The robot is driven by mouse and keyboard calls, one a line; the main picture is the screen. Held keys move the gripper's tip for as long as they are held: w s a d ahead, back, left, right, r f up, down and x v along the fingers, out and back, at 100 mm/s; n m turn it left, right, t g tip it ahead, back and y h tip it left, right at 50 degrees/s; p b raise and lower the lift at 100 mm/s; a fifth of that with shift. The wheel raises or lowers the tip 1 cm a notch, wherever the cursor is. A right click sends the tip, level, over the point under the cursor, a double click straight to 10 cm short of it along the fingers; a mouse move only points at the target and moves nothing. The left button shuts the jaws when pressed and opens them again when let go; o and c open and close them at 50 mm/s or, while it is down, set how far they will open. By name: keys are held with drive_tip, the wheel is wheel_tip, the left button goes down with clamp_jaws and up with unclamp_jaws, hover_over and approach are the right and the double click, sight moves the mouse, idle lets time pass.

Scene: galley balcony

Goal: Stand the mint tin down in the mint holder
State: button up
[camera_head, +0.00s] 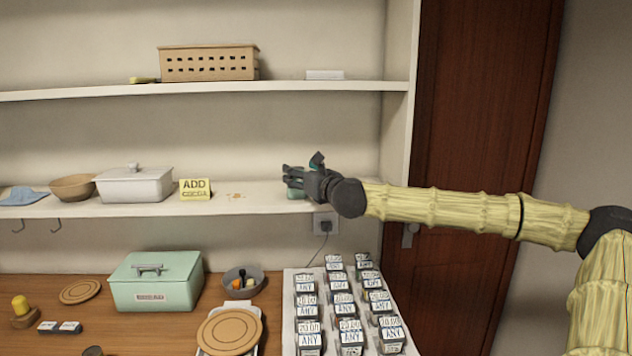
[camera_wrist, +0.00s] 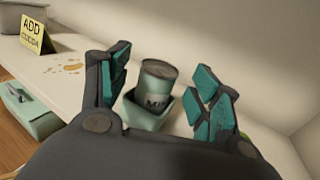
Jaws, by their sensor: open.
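In the head view my gripper (camera_head: 296,178) is at the right end of the middle shelf, mostly hiding the tin and holder.
A white lidded dish (camera_head: 134,186) stands farther left. The upper shelf (camera_head: 290,89) is above my gripper. Below are a green box (camera_head: 155,280) and several labelled "ANY" cubes (camera_head: 309,312).

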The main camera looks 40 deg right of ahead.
drive_tip(key=s, duration=0.9)
drive_tip(key=shift+s+a, duration=0.4)
drive_tip(key=shift+a, duration=0.05)
idle(0.3)
